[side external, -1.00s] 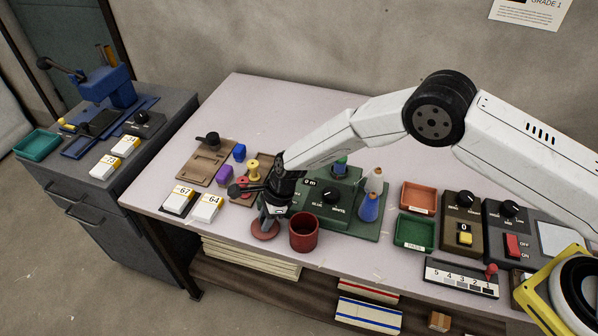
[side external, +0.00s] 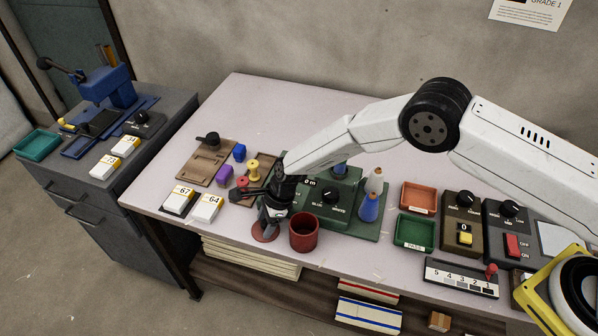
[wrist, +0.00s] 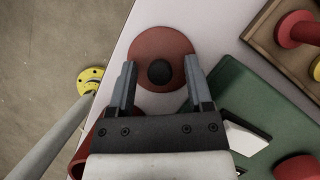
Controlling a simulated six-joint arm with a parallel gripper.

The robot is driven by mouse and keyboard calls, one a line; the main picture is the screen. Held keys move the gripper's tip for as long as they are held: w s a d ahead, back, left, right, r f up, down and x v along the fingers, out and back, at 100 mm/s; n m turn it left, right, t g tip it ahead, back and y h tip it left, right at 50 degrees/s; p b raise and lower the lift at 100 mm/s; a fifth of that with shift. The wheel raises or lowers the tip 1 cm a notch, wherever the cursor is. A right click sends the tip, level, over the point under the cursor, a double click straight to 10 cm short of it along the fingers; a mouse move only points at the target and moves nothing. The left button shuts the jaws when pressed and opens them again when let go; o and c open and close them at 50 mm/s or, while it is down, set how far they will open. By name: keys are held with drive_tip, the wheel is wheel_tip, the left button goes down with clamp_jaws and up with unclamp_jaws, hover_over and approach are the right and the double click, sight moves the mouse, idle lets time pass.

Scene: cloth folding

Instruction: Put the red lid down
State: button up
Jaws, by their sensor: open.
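The red lid (side external: 263,233) is a round disc lying flat on the table near its front edge, left of the red cup (side external: 304,232). In the wrist view the lid (wrist: 160,52) shows a dark round knob (wrist: 160,73) at its middle. My gripper (side external: 268,222) is right above the lid in the side view. In the wrist view its two fingers (wrist: 160,82) are spread on either side of the knob, apart from it. The cup's rim (wrist: 91,150) shows partly behind the gripper at lower left. The exact height of the fingertips above the lid is hard to tell.
A green machine (side external: 330,200) with a dial stands right behind the cup. White number blocks (side external: 207,208) lie left of the lid, and a brown tray (side external: 207,163) lies behind them. The table's front edge is close to the lid. The back of the table is clear.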

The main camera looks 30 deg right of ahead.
drive_tip(key=shift+r, duration=0.1)
drive_tip(key=v, duration=1.2)
idle(0.6)
drive_tip(key=shift+d+r, duration=0.1)
drive_tip(key=s+d+r+n+t+h, duration=0.1)
drive_tip(key=s+d+r+n, duration=0.3)
drive_tip(key=d, duration=0.4)
drive_tip(key=s+d+r+n+h, duration=0.1)
drive_tip(key=s+d+r+n, duration=0.1)
drive_tip(key=d+r+n, duration=0.45)
drive_tip(key=s+d+r+n+t+h, duration=0.1)
drive_tip(key=s+d+n+h, duration=0.1)
drive_tip(key=s+d+n, duration=0.7)
drive_tip(key=s+d, duration=0.4)
drive_tip(key=s, duration=0.2)
drive_tip(key=shift+r, duration=0.35)
